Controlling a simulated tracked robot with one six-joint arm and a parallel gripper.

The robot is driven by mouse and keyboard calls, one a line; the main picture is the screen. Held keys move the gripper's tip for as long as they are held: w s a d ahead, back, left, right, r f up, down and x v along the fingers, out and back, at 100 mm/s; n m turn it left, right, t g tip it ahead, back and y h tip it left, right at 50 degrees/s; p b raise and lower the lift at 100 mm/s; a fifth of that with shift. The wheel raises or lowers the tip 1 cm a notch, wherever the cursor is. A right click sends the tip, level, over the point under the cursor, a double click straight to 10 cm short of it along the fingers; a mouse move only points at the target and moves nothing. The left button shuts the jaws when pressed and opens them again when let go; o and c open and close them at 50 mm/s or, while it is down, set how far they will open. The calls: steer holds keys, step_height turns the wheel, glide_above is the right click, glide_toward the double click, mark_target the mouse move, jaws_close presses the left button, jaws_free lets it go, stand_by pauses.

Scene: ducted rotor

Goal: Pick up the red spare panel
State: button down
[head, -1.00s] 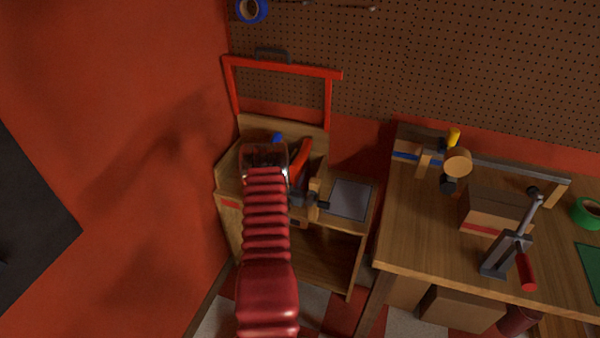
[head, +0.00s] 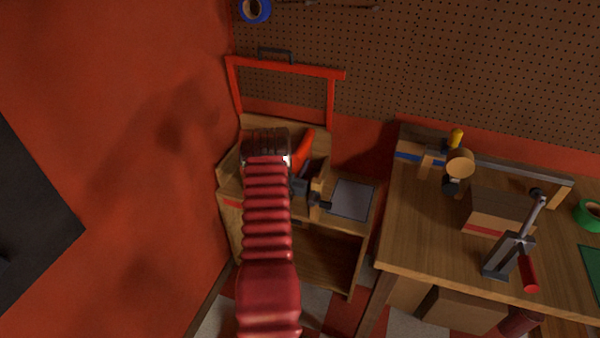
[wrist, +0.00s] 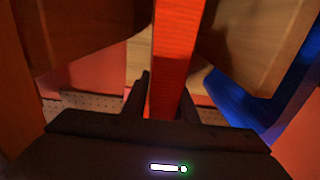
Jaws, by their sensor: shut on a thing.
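The red panel (wrist: 172,62) stands edge-on between the two dark fingers of my gripper (wrist: 165,95) in the wrist view. The gripper is shut on it, with a finger on each side. The panel runs up out of the top of that view, so its far end is hidden. In the head view my red ribbed arm covers the fingers at the wooden stand (head: 230,203). A bright red piece (head: 303,150) shows just right of my wrist there; I cannot tell whether it is the same panel.
Wooden boards (wrist: 85,35) flank the panel closely, and a blue piece (wrist: 245,95) lies to its right. A red frame (head: 285,67) rises behind the stand. A workbench (head: 425,235) with a lever tool (head: 508,250) stands at the right.

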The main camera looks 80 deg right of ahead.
mark_target(300, 145)
step_height(300, 145, up, 13)
steer(key=shift+r, duration=0.1)
stand_by(0.3)
stand_by(0.5)
